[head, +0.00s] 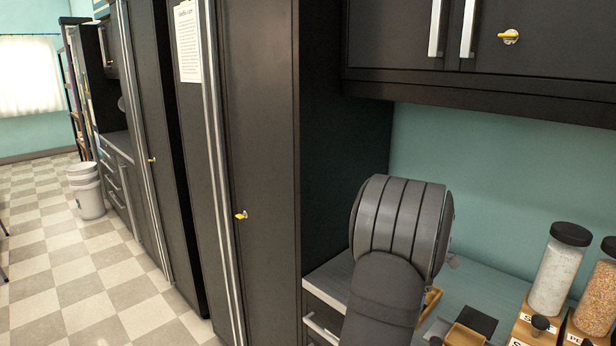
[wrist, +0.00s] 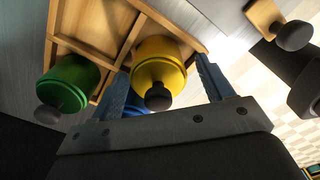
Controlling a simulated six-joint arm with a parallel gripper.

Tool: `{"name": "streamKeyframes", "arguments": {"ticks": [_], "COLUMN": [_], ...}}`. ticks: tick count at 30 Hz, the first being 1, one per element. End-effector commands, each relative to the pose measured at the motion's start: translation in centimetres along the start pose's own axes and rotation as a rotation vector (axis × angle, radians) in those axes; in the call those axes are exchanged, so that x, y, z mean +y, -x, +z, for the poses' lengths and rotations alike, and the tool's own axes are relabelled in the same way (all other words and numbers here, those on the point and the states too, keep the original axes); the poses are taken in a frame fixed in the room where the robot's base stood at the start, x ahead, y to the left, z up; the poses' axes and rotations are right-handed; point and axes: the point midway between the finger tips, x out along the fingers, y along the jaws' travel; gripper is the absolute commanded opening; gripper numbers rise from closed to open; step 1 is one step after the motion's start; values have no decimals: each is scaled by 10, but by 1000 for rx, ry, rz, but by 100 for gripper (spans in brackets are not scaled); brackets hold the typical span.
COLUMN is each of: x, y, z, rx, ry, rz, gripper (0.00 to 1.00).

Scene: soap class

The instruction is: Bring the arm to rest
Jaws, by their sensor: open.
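My gripper (wrist: 164,66) shows in the wrist view with its two blue-grey fingers spread apart. A yellow round piece with a black knob (wrist: 160,68) appears between the fingers, with no finger visibly closed on it. I cannot tell how far it is from them. A wooden divided tray (wrist: 92,20) lies beyond, with a green round piece with a black knob (wrist: 72,78) at its left corner. A bit of a blue piece shows behind the yellow one. In the head view my arm reaches over the counter and hides the gripper.
The grey counter (head: 478,283) carries clear jars with black lids (head: 558,268) in wooden stands at the right. A tall dark cabinet (head: 265,150) stands left of my arm, and dark wall cupboards (head: 550,60) hang above. The checkered floor (head: 110,290) at the left is open.

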Motion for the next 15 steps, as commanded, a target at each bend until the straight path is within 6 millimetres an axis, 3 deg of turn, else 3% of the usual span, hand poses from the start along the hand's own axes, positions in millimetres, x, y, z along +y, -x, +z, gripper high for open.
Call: {"name": "streamKeyframes", "arguments": {"ticks": [1,6,15], "x": [2,1,1], "y": [15,34,41], "z": [1,1,1], "rx": [-6,-4,-4], "ry": [0,0,0], "rz": [10,7,6], "gripper": [73,73,73]}}
